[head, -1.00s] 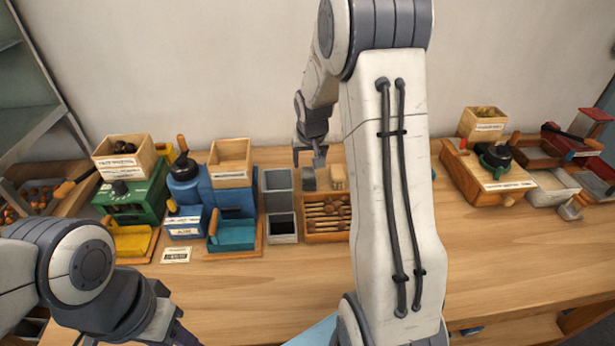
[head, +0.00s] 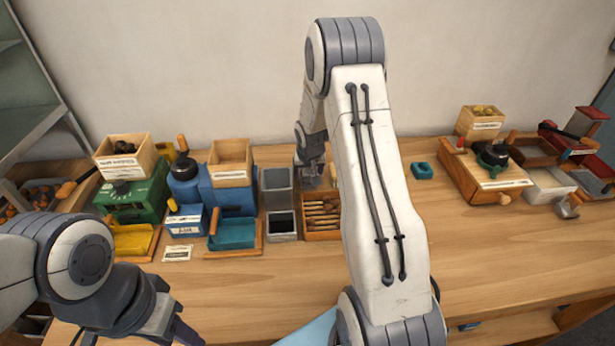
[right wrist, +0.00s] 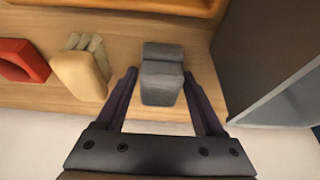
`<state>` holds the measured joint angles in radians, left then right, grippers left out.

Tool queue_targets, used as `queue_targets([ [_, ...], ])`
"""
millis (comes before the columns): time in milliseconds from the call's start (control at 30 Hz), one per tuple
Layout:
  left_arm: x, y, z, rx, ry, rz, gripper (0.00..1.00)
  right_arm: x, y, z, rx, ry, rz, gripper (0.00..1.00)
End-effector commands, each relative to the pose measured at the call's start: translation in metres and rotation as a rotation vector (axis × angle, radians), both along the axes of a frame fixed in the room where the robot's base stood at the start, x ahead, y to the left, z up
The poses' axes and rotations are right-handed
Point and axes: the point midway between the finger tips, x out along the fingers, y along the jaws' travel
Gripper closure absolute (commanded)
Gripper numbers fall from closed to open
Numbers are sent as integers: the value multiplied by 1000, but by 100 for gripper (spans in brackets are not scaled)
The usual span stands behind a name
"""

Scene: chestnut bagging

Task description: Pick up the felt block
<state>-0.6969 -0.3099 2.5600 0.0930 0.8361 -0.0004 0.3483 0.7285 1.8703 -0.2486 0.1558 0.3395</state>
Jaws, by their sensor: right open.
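The grey felt block (right wrist: 162,82) stands on the wooden bench in the right wrist view, with a lighter top part. My right gripper (right wrist: 161,74) is open, with one finger on each side of the block and a small gap visible at both sides. In the head view my right gripper (head: 313,172) is low over the bench, behind the slotted wooden tray, and mostly covers the block. My left gripper (head: 178,332) is at the lower left, partly cut off by the frame, and its fingers are unclear.
In the right wrist view a wooden brush (right wrist: 80,75) and a red piece (right wrist: 22,60) stand left of the block. A grey bin (right wrist: 270,75) stands close at right. In the head view the slotted tray (head: 322,236) is in front. The bench front is clear.

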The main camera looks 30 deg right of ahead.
Motion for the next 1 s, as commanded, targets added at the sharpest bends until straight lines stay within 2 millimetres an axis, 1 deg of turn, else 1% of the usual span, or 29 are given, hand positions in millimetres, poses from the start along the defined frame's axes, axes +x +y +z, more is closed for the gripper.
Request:
queue_targets([
  [33, 0, 0, 0, 0, 0, 0, 53, 0, 0, 0, 0, 0, 0, 38],
  [67, 0, 0, 0, 0, 0, 0, 53, 0, 0, 0, 0, 1, 0, 49],
  [100, 0, 0, 0, 0, 0, 0, 53, 0, 0, 0, 0, 1, 0, 64],
  [200, 0, 0, 0, 0, 0, 0, 53, 0, 0, 0, 0, 1, 0, 100],
  [433, 0, 0, 0, 0, 0, 0, 53, 0, 0, 1, 0, 0, 0, 100],
  [567, 0, 0, 0, 0, 0, 0, 53, 0, 0, 6, 0, -1, -1, 100],
  [667, 0, 0, 0, 0, 0, 0, 53, 1, 0, 16, -2, -4, 0, 100],
  [767, 0, 0, -1, 0, 0, 0, 53, 1, 0, 32, -2, -6, -1, 100],
  [833, 0, 0, -3, 0, 0, 0, 53, -1, -3, 46, -2, -6, -3, 100],
  [1000, 0, 0, -6, 0, 0, 0, 53, -30, -33, 67, -1, -4, -9, 100],
])
